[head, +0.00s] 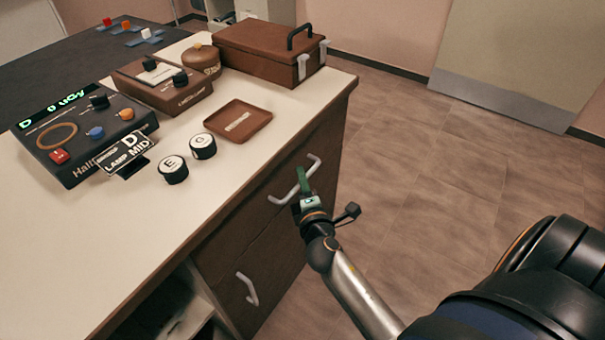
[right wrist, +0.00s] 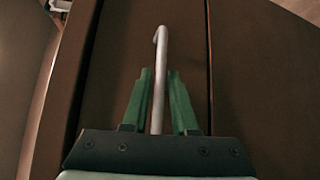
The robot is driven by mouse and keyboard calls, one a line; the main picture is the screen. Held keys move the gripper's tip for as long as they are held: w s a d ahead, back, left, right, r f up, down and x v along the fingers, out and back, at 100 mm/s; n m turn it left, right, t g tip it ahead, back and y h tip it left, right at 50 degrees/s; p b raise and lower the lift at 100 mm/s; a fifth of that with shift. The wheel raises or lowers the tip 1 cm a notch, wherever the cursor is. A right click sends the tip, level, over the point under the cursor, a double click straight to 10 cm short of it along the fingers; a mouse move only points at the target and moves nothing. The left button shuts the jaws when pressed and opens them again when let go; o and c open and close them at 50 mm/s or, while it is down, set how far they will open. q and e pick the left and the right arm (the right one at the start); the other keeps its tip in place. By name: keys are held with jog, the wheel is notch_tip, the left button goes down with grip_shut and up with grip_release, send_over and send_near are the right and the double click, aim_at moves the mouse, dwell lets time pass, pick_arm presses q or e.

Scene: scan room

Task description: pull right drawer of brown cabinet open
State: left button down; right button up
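The brown cabinet (head: 225,255) stands under the pale countertop, its front facing my right arm. The right drawer's pale bar handle (head: 281,197) runs along its front just below the countertop edge. The drawer front looks flush with the cabinet. My right gripper (head: 303,182) is at this handle. The exact finger contact is hard to see. My left gripper is not in view.
A second pale handle (head: 248,289) is on the brown front at lower left, beside an open shelf space. The countertop (head: 235,165) holds a control box (head: 85,135), a brown tray (head: 250,113), black knobs and a brown case (head: 265,55). The tiled floor (head: 420,190) right of the cabinet is clear.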

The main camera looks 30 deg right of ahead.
dwell(0.3)
grip_shut()
jog(key=shift+w, duration=0.1)
dwell(1.2)
